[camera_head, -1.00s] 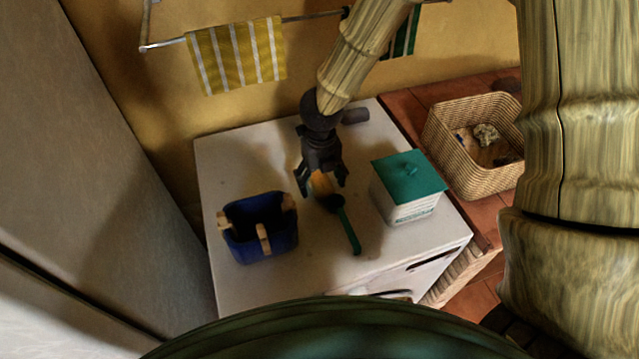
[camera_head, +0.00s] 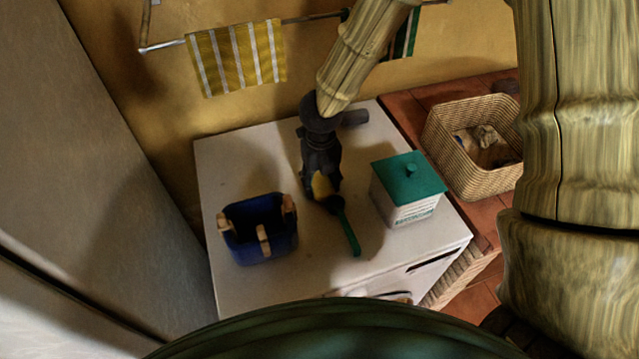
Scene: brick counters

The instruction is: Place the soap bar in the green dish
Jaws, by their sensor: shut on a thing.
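A yellow-orange soap bar (camera_head: 322,186) shows between the fingers of my gripper (camera_head: 322,190), low over the white top of the machine. My gripper points down and is shut on the bar; the fingers hide part of it. I cannot tell whether the bar still touches the surface. I see no plain green dish; the only green container is a white box with a green lid and knob (camera_head: 408,178), right of my gripper.
A brush with a green handle (camera_head: 349,236) lies just in front of my gripper. A blue bucket with wooden pegs (camera_head: 265,230) stands to the left. A wicker basket (camera_head: 480,176) stands on the brick counter at right. The white top (camera_head: 240,160) is clear at back left.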

